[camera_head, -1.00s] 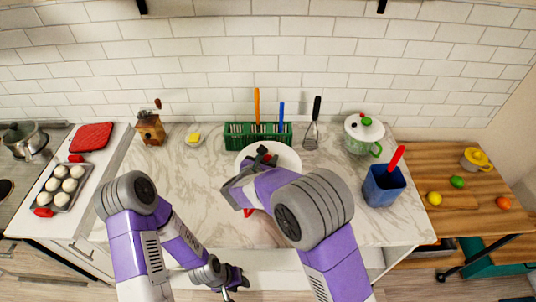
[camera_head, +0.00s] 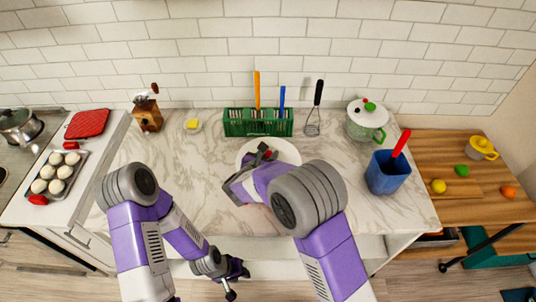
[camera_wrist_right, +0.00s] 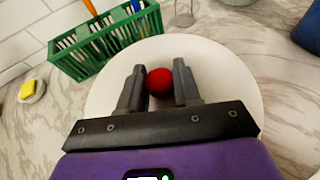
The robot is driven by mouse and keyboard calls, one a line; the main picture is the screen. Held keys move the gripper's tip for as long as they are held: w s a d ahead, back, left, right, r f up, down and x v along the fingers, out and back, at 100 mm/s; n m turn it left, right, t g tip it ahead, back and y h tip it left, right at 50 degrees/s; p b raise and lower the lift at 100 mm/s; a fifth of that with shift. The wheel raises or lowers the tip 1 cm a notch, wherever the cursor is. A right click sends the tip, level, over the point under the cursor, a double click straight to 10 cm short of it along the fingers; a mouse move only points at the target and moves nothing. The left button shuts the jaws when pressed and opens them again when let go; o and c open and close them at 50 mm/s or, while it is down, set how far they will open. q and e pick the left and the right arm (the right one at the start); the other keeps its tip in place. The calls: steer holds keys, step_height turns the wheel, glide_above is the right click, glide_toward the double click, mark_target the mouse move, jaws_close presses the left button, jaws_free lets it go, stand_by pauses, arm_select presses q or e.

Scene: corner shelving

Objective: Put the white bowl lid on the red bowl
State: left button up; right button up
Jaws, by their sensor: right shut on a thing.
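The white bowl lid (camera_head: 287,150) is a round white disc with a red knob (camera_wrist_right: 159,83), in front of the green rack. My right gripper (camera_wrist_right: 159,88) has its two fingers on either side of the knob, closed on it. In the head view my right gripper (camera_head: 262,154) and forearm cover the lid's near part. I cannot tell whether the lid is resting on something or lifted. The red bowl is not visible now; my right arm may hide it. My left gripper (camera_head: 234,280) hangs low in front of the counter edge, away from the lid, its fingers unclear.
A green rack (camera_head: 258,122) with utensils stands behind the lid. A blue container (camera_head: 387,173) and a white-green pot (camera_head: 366,121) stand to the right. A butter dish (camera_head: 193,126) and a brown grinder (camera_head: 147,114) are at the back left. The marble counter's left part is clear.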

steer(key=shift+f+b, duration=0.6)
steer(key=shift+f, duration=0.05)
steer(key=o, duration=1.1)
steer(key=shift+o, duration=0.2)
steer(key=shift+s+r, duration=0.1)
steer(key=v, duration=0.7)
steer(key=shift+s+r, duration=0.1)
steer(key=shift+s, duration=0.05)
steer(key=shift+a, duration=0.1)
